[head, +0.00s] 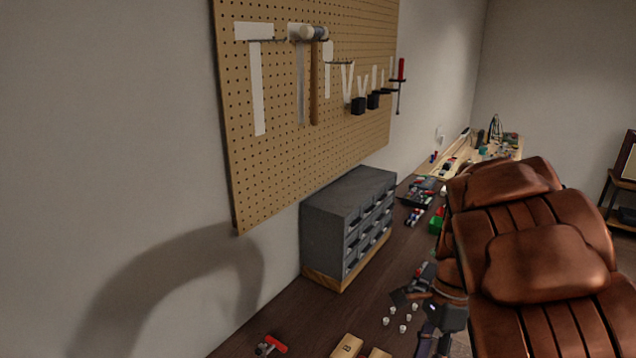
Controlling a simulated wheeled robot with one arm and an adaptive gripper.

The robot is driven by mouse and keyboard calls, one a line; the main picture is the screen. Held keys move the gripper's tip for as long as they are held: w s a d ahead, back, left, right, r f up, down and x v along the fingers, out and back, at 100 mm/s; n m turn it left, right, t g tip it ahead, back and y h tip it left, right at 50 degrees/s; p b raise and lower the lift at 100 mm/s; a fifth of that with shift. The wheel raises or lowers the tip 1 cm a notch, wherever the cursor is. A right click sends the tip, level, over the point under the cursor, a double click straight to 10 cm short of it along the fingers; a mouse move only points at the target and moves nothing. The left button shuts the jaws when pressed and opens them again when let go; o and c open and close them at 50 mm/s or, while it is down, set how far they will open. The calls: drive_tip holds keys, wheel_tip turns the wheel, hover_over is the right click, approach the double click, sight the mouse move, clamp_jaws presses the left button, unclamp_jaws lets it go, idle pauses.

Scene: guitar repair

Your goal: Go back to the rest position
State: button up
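My gripper cannot be made out in the head view, so its opening and anything in it do not show. A broad curved shadow (170,275) lies on the wall at the left; what casts it is out of sight. The dark wooden workbench (318,308) runs along the wall from the lower middle toward the far right.
A brown leather chair (545,265) fills the right and hides part of the bench. A grey drawer cabinet (333,225) stands on the bench below a pegboard (262,180) with a mallet (314,85). Small white pieces (402,329) and a red-handled tool (270,346) lie in front.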

drive_tip(key=s+a+r+n+t+h, duration=0.1)
drive_tip(key=s+a+n+h, duration=0.1)
drive_tip(key=s+n, duration=1.4)
drive_tip(key=s, duration=0.5)
drive_tip(key=shift+n+b, duration=0.3)
